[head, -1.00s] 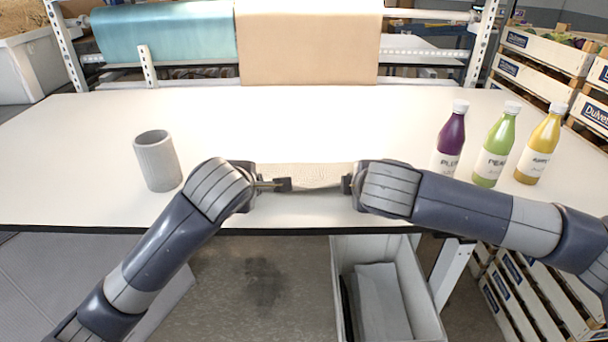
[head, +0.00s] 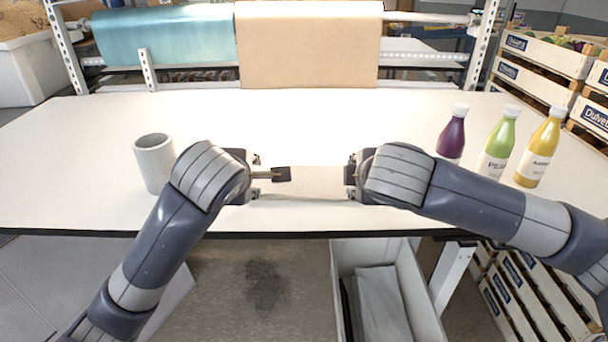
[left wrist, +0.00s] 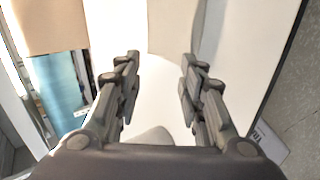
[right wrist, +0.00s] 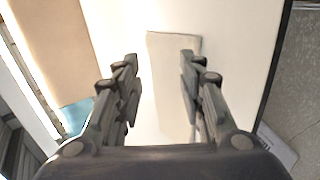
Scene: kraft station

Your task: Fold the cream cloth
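The cream cloth (head: 316,183) lies on the white table near its front edge, between my two grippers, with its ends partly hidden by my arms. Its pale colour nearly blends into the table. My left gripper (head: 268,173) is at its left side, fingers spread and empty; the left wrist view shows a gap between the fingertips (left wrist: 158,75) and the cloth (left wrist: 172,28) ahead. My right gripper (head: 351,174) is at its right side; in the right wrist view the fingers (right wrist: 160,75) are also apart, with the cloth (right wrist: 168,75) visible between them, not visibly gripped.
Purple (head: 452,134), green (head: 498,142) and yellow (head: 539,148) bottles stand at the right, behind my right arm. The table (head: 300,115) behind the cloth is clear. Paper rolls (head: 308,45) hang beyond.

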